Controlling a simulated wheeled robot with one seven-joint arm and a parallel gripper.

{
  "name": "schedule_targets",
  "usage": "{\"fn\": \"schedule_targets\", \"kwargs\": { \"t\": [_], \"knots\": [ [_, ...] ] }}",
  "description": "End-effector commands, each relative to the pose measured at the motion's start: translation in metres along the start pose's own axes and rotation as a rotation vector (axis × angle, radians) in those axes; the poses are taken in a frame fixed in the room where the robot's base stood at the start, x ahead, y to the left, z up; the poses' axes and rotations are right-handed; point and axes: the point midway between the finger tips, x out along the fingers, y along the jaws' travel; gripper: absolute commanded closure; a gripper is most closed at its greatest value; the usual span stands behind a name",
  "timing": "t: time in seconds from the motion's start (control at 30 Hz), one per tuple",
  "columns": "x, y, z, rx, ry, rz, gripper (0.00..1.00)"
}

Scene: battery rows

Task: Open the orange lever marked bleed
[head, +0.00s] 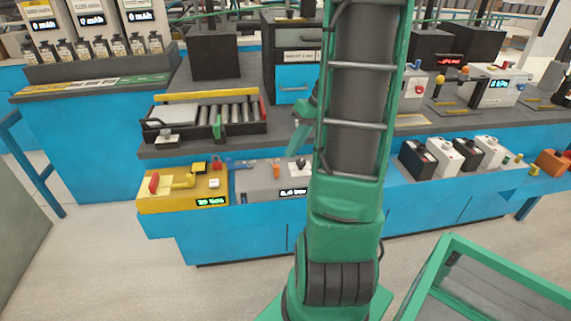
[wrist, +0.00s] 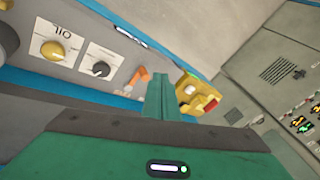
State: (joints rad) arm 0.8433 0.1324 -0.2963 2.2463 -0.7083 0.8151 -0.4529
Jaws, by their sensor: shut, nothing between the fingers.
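An orange lever (wrist: 138,77) stands out from the grey panel in the wrist view, with a small label at its base that is too small to read. It also shows small in the head view (head: 277,170), on the grey box (head: 256,181) in the lower row. My gripper (wrist: 161,79) is shut and empty, its green fingers just right of the lever in the wrist view; I cannot tell whether they touch it. In the head view my gripper (head: 296,146) is above and right of the lever, partly hidden by my arm.
The panel also has a yellow knob (wrist: 53,50) marked OIL and a black knob (wrist: 101,70). A yellow box (head: 182,204) with a red-ended lever adjoins the grey box on the left. A roller tray (head: 205,133) sits above. Floor in front is clear at left.

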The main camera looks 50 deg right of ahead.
Motion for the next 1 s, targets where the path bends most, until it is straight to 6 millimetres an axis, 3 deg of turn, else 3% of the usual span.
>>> {"fn": "schedule_targets", "kwargs": {
  "t": [0.03, 0.2, 0.4, 1.0],
  "knots": [
    [0.001, 0.015, -0.002, -0.004, 0.022, -0.019, 1.0],
    [0.0, 0.047, -0.009, -0.058, 0.103, -0.075, 1.0],
    [-0.002, 0.069, -0.011, -0.096, 0.166, -0.108, 1.0],
    [0.005, 0.072, -0.014, -0.108, 0.183, -0.118, 1.0]
  ]
}}
